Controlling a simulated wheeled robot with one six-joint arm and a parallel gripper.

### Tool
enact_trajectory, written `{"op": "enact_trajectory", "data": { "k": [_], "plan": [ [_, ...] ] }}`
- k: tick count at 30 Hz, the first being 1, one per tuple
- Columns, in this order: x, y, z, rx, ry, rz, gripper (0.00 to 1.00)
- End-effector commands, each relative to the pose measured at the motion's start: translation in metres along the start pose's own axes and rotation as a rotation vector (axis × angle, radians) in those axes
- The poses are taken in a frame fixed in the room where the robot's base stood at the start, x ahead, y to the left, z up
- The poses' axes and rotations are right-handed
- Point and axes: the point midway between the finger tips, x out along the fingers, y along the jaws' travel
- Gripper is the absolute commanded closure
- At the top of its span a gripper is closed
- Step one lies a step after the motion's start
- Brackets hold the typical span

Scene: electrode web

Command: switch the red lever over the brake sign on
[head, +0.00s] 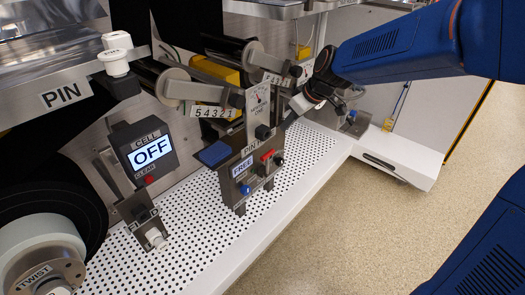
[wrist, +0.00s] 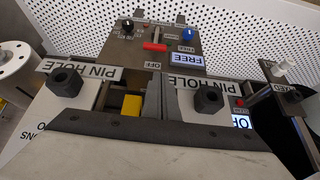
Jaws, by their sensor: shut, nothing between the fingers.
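The red lever (head: 268,155) is on the small grey control panel (head: 240,190) on the perforated white deck. In the wrist view the red lever (wrist: 155,46) lies crosswise at the OFF-label end of its slot. A lit FREE sign (head: 243,167) is beside it; it also shows upside down in the wrist view (wrist: 188,60). No brake lettering is readable. My gripper (head: 288,121) is above and right of the lever, apart from it. In the wrist view its grey fingers (wrist: 160,92) are together and empty.
A blue knob (wrist: 188,35) and a black knob (wrist: 127,27) flank the lever. Black hexagonal knobs (wrist: 209,97) and PIN HOLE plates stand close to my fingers. A gauge post (head: 258,102) rises behind the panel. A CELL box (head: 148,152) reads OFF. Open floor (head: 330,240) is in front.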

Motion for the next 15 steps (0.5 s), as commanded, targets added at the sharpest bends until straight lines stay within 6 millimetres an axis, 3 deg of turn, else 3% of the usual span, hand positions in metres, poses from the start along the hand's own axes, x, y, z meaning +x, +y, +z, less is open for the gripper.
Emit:
{"op": "enact_trajectory", "data": {
  "k": [15],
  "plan": [
    [0.0084, 0.0003, -0.0046, -0.011, 0.003, -0.004, 1.00]
  ]
}}
